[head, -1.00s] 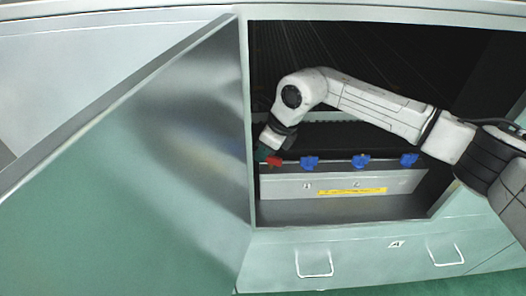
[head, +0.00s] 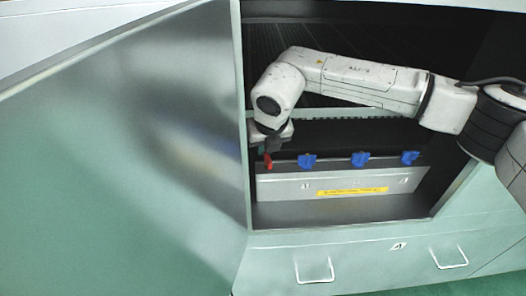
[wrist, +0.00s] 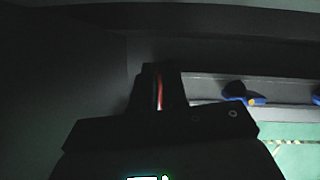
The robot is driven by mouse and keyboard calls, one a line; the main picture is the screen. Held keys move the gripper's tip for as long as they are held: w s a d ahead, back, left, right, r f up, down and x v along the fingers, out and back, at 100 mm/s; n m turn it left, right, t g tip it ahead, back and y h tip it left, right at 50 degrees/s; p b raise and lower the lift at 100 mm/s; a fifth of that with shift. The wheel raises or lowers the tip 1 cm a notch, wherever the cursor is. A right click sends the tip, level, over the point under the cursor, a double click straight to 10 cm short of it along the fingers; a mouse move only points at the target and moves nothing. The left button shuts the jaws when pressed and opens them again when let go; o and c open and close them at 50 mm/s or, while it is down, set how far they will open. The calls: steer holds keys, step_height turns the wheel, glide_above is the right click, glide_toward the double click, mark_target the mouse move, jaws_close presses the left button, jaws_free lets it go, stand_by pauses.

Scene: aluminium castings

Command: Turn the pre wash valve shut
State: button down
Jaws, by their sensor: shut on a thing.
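A red valve handle (head: 267,160) is at the left end of a row of valves inside the open cabinet, close to the left door post. It now stands upright in the head view. My gripper (head: 269,149) reaches down to it from above and is shut on it. In the wrist view a thin red strip of the handle (wrist: 159,92) shows between the dark fingers (wrist: 158,88). The fingers hide most of the handle there. I cannot read a label naming the pre wash valve.
Several valves share the row: blue handles at left (head: 307,161), middle (head: 360,159) and right (head: 409,157). Below is a grey panel (head: 285,188) with a yellow strip (head: 352,191). The open cabinet door (head: 130,150) stands close on the left.

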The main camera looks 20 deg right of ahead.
steer(key=shift+d+m+h+b, duration=0.2)
steer(key=shift+m+h+b, duration=0.2)
steer(key=shift+m+b, duration=0.55)
steer(key=shift+m, duration=0.35)
steer(key=c, duration=1.2)
jaws_free()
steer(key=shift+o, duration=0.2)
steer(key=shift+p, duration=0.3)
